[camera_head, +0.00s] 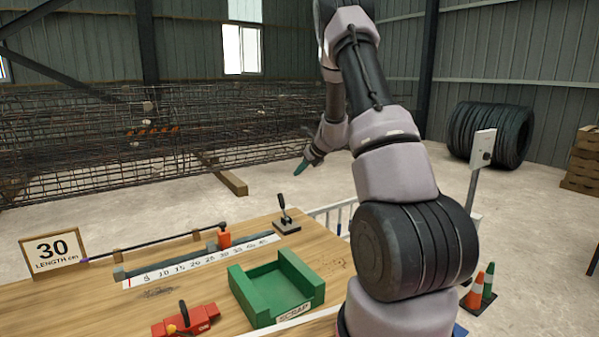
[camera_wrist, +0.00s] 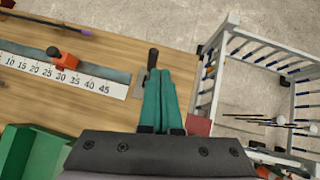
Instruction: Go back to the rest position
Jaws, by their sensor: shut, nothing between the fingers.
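My gripper (camera_wrist: 159,98) points down in the wrist view, its two green fingers together with nothing between them. It hangs above the right end of the wooden table, close in the picture to a black-handled lever (camera_wrist: 151,62). In the head view my arm rises at the right and bends over, with the green fingertips (camera_head: 302,167) in the air beyond the table. The lever (camera_head: 285,215) stands on its dark base at the table's far right corner in the head view.
The table (camera_head: 110,298) carries a ruler (camera_head: 205,262) with an orange stop (camera_head: 224,237), a dark bar (camera_head: 150,243), a green scrap tray (camera_head: 258,297), a red tool (camera_head: 186,322) and a "30" length sign (camera_head: 53,251). A white rack (camera_wrist: 214,82) stands right of the table. Rebar cages fill the back.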

